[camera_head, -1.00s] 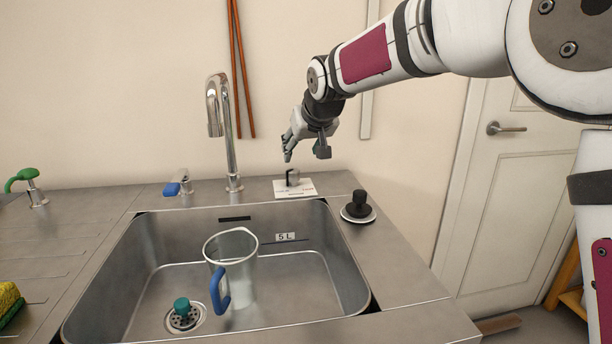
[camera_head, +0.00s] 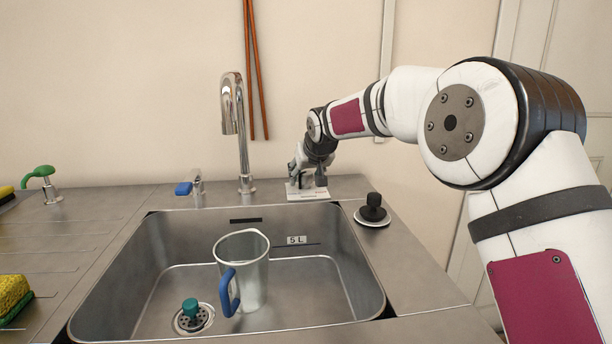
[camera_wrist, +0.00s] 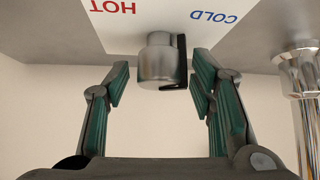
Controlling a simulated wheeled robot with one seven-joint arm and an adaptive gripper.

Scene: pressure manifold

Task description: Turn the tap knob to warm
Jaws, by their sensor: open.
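The tap knob (camera_wrist: 159,62) is a metal cylinder with a black pointer bar on one side. In the wrist view it stands on a white label plate (camera_wrist: 118,28) marked HOT in red and COLD in blue, both upside down. My gripper (camera_wrist: 158,92) is open, with one green-padded finger on each side of the knob and gaps to both. The knob lies between and slightly beyond the fingertips; I see no contact. In the head view my gripper (camera_head: 306,178) is low over the plate (camera_head: 310,195) and hides the knob.
The faucet (camera_head: 238,130) stands left of my gripper, with a blue-handled lever (camera_head: 188,187) beside it. A black stopper (camera_head: 373,210) sits on the right rim. The sink (camera_head: 180,245) in front holds a clear jug (camera_head: 242,265) with a blue handle.

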